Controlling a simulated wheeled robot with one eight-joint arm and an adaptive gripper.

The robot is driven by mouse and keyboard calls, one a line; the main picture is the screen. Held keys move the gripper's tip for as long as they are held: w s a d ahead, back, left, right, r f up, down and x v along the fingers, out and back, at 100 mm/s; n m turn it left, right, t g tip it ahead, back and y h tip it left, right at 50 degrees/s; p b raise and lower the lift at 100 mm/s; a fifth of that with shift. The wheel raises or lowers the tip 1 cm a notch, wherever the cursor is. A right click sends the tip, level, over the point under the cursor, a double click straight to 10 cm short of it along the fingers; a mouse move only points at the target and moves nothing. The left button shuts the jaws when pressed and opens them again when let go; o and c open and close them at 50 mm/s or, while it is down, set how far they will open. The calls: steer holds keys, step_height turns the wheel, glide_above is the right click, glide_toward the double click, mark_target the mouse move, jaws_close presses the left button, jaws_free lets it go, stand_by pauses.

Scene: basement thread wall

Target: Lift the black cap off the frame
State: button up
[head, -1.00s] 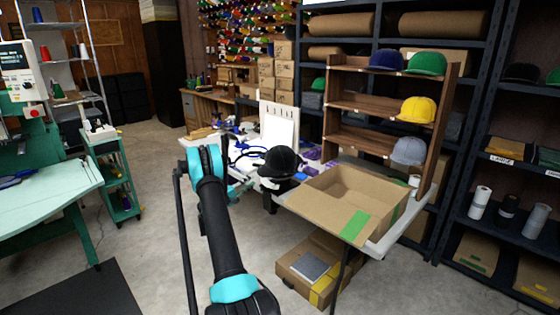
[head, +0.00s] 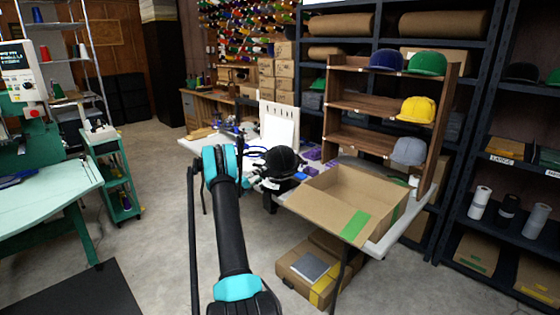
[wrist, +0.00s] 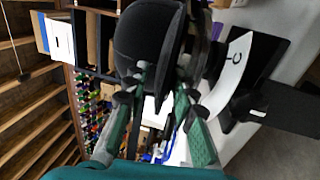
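The black cap (head: 281,162) sits above the near edge of the white table, left of the open cardboard box. Its frame is mostly hidden by the cap in the head view. My gripper (head: 264,182) is close to the cap's left front side. In the wrist view the cap (wrist: 140,40) fills the top middle, its brim curving down its right side. My gripper's two green-grey fingers (wrist: 160,92) are spread apart, with their tips by the brim's lower end. I cannot tell whether they touch it or whether the brim lies between them.
An open cardboard box (head: 325,200) with green tape stands right of the cap. Behind it, a wooden rack (head: 345,107) holds several coloured caps. A white board (head: 279,127) stands at the back of the table (head: 380,243).

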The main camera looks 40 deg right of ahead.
steer(key=shift+c, duration=0.4)
jaws_close()
steer(key=shift+a+r, duration=0.2)
steer(key=shift+r, duration=0.9)
steer(key=shift+a+r, duration=0.2)
steer(key=shift+r, duration=0.85)
steer(key=shift+a+r, duration=0.2)
steer(key=shift+r, duration=0.9)
steer(key=shift+s+a+r, duration=0.1)
steer(key=shift+a+r, duration=0.1)
steer(key=shift+r, duration=0.8)
steer(key=shift+a+r, duration=0.15)
steer(key=shift+r, duration=0.8)
